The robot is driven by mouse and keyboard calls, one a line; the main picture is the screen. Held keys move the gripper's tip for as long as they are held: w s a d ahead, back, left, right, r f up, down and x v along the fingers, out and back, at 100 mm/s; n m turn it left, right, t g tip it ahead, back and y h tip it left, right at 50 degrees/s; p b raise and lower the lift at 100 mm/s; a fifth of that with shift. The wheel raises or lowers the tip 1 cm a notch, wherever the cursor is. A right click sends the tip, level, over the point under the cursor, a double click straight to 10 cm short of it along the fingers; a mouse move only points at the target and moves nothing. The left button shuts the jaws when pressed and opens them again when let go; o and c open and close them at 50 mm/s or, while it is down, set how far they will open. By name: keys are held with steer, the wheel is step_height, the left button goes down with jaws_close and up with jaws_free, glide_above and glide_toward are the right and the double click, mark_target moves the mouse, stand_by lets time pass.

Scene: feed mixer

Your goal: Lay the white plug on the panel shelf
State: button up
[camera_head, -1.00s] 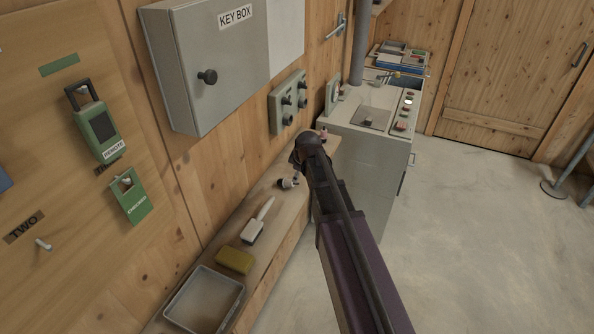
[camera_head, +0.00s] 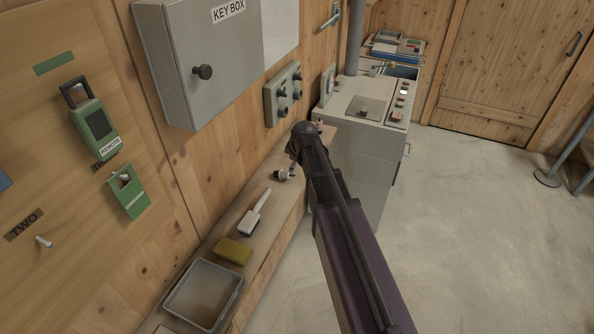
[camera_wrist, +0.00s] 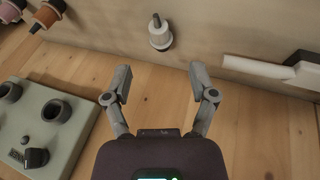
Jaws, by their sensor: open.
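The white plug (camera_head: 283,175), with a dark end, rests on the wooden panel shelf (camera_head: 222,225) along the wall. It also shows at the top middle of the wrist view (camera_wrist: 160,36), on the shelf surface (camera_wrist: 110,25). My gripper (camera_wrist: 160,76) is open and empty; its two fingers are spread, with the plug beyond the gap between them and apart from them. In the head view my arm hides most of the gripper and part of the shelf near the plug.
A grey socket panel (camera_wrist: 38,130) is at left in the wrist view. A pink plug (camera_wrist: 14,10) and a brown plug (camera_wrist: 50,13) are near it. A brush (camera_head: 255,213), a yellow sponge (camera_head: 232,251) and a grey tray (camera_head: 203,294) are along the shelf. A key box (camera_head: 205,70) hangs above.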

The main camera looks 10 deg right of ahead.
steer(key=s+a+f+m+g, duration=0.1)
steer(key=s+m+g, duration=0.3)
steer(key=s+m, duration=0.7)
steer(key=shift+s+f+g+h, duration=0.3)
steer(key=shift+s+g, duration=0.1)
steer(key=shift+s, duration=5.25)
